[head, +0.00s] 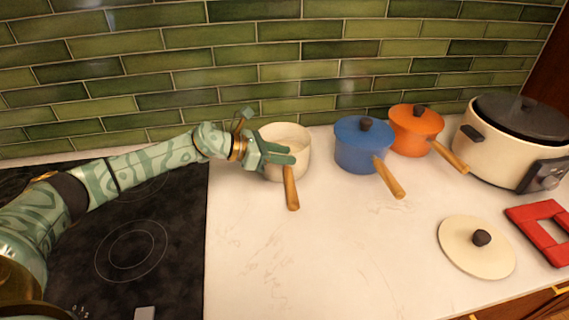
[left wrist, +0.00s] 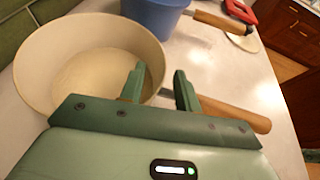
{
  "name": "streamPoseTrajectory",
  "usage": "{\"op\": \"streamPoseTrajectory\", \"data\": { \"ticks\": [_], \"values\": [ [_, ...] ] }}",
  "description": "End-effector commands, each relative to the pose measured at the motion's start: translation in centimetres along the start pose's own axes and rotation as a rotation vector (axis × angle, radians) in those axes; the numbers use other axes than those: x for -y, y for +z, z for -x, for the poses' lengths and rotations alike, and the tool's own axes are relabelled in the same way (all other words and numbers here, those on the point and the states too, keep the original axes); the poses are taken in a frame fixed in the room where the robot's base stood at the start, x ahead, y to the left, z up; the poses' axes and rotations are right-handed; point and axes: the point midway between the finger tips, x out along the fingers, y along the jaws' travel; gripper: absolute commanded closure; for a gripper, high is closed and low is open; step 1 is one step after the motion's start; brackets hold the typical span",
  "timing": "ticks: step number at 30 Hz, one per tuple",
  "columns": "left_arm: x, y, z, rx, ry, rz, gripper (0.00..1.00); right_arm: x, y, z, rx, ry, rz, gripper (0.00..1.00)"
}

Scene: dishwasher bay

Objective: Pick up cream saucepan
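The cream saucepan (head: 301,140) stands without a lid on the white counter near the tiled wall. Its wooden handle (head: 291,190) points toward the front. In the left wrist view the saucepan (left wrist: 45,62) fills the left side, and its handle (left wrist: 238,114) runs right behind the fingers. My left gripper (head: 287,154) is at the saucepan's near left side, partly covering it. In the left wrist view the gripper (left wrist: 160,76) has its fingers apart, with the pan's rim seen between them. I cannot tell whether they touch it. My right gripper is not in view.
A blue saucepan (head: 358,155) and an orange saucepan (head: 408,142) stand to the right, then a large cream cooker (head: 490,150). A cream lid (head: 459,251) and a red trivet (head: 522,224) lie in front. A black hob (head: 90,270) is at left. The counter's front middle is clear.

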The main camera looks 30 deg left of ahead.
Motion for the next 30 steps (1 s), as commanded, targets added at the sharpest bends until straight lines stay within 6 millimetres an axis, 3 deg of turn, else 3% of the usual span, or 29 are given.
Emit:
{"op": "streamPoseTrajectory", "data": {
  "ticks": [1, 3, 30],
  "values": [
    [0.01, 0.00, 0.01, 0.000, 0.000, 0.000, 0.82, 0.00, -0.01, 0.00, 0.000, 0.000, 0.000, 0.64],
    [0.02, -0.01, 0.01, 0.000, 0.000, 0.000, 1.00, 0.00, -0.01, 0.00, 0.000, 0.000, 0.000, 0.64],
    [0.12, -0.48, -0.03, -0.007, -0.003, 0.006, 1.00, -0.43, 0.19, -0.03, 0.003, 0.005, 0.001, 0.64]
  ]
}}
